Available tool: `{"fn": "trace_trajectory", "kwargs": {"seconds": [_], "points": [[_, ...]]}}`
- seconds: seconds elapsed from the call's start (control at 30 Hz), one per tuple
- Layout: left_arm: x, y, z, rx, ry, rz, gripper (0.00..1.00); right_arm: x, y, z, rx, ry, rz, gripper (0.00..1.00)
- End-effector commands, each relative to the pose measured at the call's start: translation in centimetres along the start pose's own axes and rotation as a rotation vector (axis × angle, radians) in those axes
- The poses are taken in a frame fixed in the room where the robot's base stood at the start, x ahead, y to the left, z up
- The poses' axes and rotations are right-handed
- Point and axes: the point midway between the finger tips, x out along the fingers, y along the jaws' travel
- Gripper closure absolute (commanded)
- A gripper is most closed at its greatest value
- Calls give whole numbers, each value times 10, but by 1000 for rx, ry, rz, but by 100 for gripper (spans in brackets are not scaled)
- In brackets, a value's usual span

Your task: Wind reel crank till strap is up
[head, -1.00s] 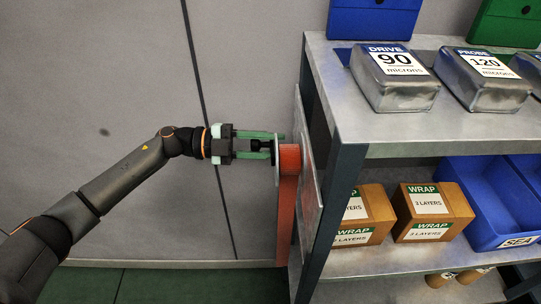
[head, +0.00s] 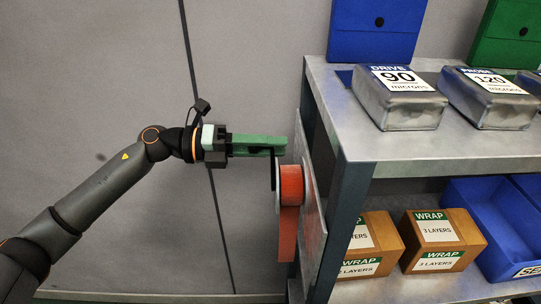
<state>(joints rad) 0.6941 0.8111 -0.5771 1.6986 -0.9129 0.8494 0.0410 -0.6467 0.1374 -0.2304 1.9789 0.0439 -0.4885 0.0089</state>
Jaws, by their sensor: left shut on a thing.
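The reel (head: 291,185) is an orange-red roll on the side of the shelf unit, at the centre of the head view. Its orange-red strap (head: 287,235) hangs straight down a short way below it. The dark crank arm (head: 275,172) stands roughly upright on the reel's left side. My left gripper (head: 283,145) has green fingers and reaches in from the left, above the reel's centre. It is shut on the crank's handle, which the fingers hide. My right gripper is not in view.
The grey shelf unit (head: 345,200) stands at the right. It carries metal packs (head: 399,108) on top, with wrap boxes (head: 440,240) and a blue bin (head: 510,240) lower down. The left side is free up to the plain wall.

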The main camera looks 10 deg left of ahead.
Motion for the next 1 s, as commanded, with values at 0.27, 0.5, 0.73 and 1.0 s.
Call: {"fn": "trace_trajectory", "kwargs": {"seconds": [0.27, 0.5, 0.73, 1.0], "points": [[-1, -15, -5, 237, -14, 5, 100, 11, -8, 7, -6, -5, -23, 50], [-2, -24, -9, 376, -22, 9, 100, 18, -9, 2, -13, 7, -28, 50], [-2, -29, -12, 444, -26, 10, 100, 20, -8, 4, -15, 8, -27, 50], [-2, -31, -12, 463, -27, 10, 100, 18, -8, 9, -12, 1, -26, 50]]}}
